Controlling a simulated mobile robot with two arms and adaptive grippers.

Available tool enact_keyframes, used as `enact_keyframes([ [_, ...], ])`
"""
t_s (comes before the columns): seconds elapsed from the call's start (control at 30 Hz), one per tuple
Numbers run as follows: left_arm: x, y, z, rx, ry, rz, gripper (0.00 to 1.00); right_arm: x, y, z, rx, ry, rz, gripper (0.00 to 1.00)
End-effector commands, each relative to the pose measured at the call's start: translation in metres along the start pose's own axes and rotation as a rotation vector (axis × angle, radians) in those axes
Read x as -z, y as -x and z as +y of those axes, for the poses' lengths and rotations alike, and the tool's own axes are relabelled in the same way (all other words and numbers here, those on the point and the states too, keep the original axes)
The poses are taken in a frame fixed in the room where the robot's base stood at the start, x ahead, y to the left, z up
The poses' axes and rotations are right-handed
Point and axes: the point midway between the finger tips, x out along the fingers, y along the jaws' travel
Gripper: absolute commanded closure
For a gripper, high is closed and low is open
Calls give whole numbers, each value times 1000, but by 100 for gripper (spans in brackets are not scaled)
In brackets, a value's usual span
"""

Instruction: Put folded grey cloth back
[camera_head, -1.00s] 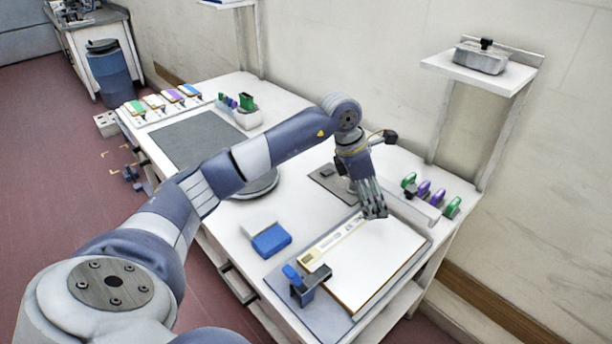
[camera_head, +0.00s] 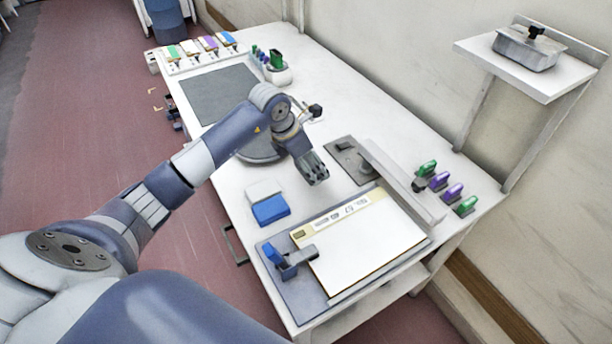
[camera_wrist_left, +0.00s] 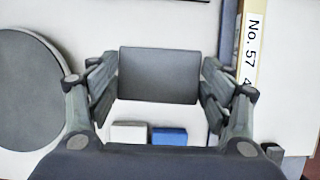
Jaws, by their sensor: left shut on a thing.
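The folded grey cloth (camera_wrist_left: 158,75) shows in the left wrist view as a dark grey rectangle between the fingers of my left gripper (camera_wrist_left: 158,82). The gripper is shut on it. In the head view my left gripper (camera_head: 316,172) points down over the table, between the round grey disc and the board; the cloth is hard to make out there. A white piece (camera_head: 265,190) and a blue piece (camera_head: 271,210) lie side by side on the table, nearer than the gripper; they also show below the cloth in the wrist view. My right gripper is not in view.
A framed white board (camera_head: 365,245) with a blue-handled clamp (camera_head: 290,259) lies at the near end. A grey plate (camera_head: 350,158) lies behind it. Green and purple handled items stand at right. The round disc (camera_head: 262,150) and a dark mat (camera_head: 222,95) are further left.

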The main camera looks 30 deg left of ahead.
Motion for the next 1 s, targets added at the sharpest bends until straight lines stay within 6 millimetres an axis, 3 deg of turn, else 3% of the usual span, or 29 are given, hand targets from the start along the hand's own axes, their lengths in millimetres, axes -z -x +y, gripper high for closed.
enact_keyframes([
  [0.2,8,-20,0,0,0,-1,46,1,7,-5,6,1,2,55],
  [0.5,22,-53,0,1,1,-1,46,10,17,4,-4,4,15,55],
  [0.87,24,-59,0,-1,-2,-1,46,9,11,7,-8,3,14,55],
  [0.9,23,-57,0,-1,-2,-2,18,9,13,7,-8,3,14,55],
  [0.97,23,-57,0,-1,-2,-1,7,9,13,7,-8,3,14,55],
  [1.0,23,-57,0,-1,-2,-1,7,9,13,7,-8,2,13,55],
])
